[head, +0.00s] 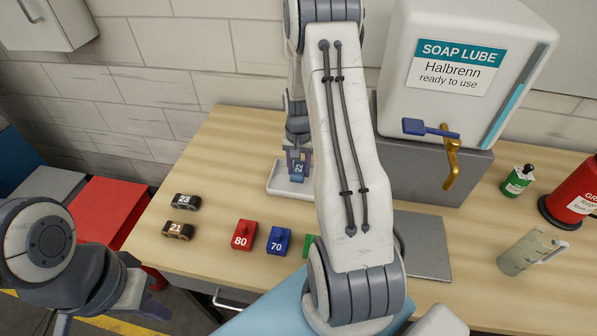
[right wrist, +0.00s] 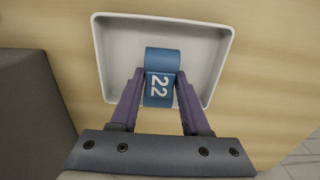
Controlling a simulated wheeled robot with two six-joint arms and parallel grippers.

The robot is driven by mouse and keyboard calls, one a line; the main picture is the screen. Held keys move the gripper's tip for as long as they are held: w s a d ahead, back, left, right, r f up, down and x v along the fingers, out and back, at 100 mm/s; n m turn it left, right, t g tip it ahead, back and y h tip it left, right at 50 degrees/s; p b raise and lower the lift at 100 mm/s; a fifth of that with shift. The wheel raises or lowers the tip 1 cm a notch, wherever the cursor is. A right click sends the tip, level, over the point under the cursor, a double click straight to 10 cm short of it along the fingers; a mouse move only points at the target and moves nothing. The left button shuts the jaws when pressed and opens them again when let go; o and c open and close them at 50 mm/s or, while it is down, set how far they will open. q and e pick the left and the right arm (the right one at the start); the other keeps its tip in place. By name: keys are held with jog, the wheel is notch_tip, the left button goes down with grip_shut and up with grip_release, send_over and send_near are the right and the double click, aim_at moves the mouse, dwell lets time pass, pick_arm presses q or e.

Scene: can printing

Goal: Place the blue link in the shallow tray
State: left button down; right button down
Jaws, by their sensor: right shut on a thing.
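The blue link (right wrist: 162,62), marked 22, is between the purple fingers of my right gripper (right wrist: 158,88), which is shut on it. In the right wrist view the link shows over the inside of the white shallow tray (right wrist: 113,64); whether it touches the tray floor I cannot tell. In the head view the blue link (head: 298,173) and right gripper (head: 298,160) are at the tray (head: 279,188), whose right part is hidden behind my right arm. My left gripper (head: 150,303) is low at the left, off the table; its fingers are unclear.
Dark link 23 (head: 185,202), brown link 21 (head: 179,231), red block 80 (head: 244,235) and blue block 70 (head: 279,241) stand at the table's front left. A green block (head: 309,243) is partly hidden. The soap lube dispenser (head: 455,95) stands right of the tray.

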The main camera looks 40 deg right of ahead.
aim_at(299, 169)
notch_tip(299, 169, down, 2)
jog(key=shift+f, duration=0.3)
jog(key=shift+f, duration=0.2)
jog(key=shift+c, duration=1.9)
grip_release()
jog(key=shift+r, duration=0.2)
